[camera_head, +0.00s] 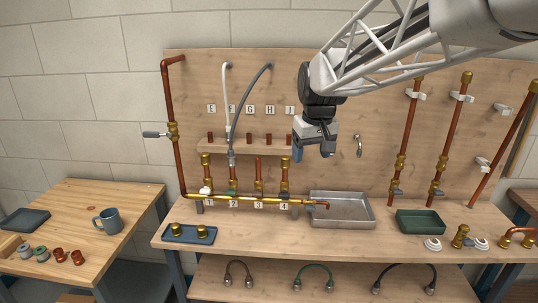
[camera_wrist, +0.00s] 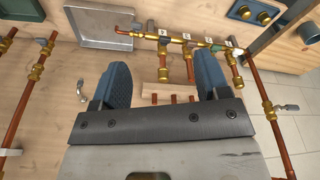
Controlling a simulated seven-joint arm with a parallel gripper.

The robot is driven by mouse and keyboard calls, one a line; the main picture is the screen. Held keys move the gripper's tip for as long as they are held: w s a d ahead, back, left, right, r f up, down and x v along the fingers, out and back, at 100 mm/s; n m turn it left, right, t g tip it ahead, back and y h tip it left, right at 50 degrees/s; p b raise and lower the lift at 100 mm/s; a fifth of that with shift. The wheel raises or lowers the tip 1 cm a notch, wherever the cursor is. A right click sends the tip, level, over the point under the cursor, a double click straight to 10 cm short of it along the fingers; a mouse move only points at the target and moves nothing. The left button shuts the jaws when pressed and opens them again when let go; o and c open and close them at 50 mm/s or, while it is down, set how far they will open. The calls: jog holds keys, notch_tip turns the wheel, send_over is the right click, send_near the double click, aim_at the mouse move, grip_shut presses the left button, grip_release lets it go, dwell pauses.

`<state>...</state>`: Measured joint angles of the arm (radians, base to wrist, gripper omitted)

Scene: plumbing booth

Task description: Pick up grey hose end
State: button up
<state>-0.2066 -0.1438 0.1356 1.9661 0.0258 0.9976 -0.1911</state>
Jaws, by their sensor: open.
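A dark grey hose (camera_head: 244,92) hangs on the wooden back panel in the camera_head view. Its upper end (camera_head: 270,66) is near the top, and it curves left and down. Its lower end (camera_head: 231,160) has a metal fitting just above the pipe post marked 2; I cannot tell whether they are joined. My gripper (camera_head: 318,147) is in front of the panel, right of the hose and apart from it. In the camera_wrist view my gripper (camera_wrist: 163,86) has its blue fingers wide apart with nothing held. I cannot make out the grey hose there.
A white hose (camera_head: 227,95) hangs close left of the grey one. A small shelf (camera_head: 215,147) with copper stubs, brass-fitted posts and a horizontal pipe (camera_head: 262,199) lie below. A metal tray (camera_head: 343,222) and green tray (camera_head: 421,234) are on the bench. Short hoses lie on the lower shelf.

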jog(key=w+a+f+n, duration=0.2)
jog(key=w+a, duration=1)
jog(key=w, duration=0.2)
jog(key=n, duration=0.3)
send_over(231, 157)
jog(key=shift+g, duration=0.4)
jog(key=f, duration=0.6)
jog(key=shift+w+d+f, duration=0.1)
jog(key=shift+w+d, duration=0.2)
jog(key=shift+d, duration=0.1)
jog(key=shift+w+a+f, duration=0.1)
jog(key=shift+a+f, duration=0.05)
jog(key=shift+a, duration=0.05)
jog(key=shift+w+a+f, duration=0.1)
jog(key=shift+f, duration=1.15)
jog(key=shift+w+a+f, duration=0.15)
jog(key=shift+f, duration=1.15)
jog(key=shift+w+a+f, duration=0.1)
jog(key=shift+a+f, duration=0.05)
jog(key=shift+f, duration=1.15)
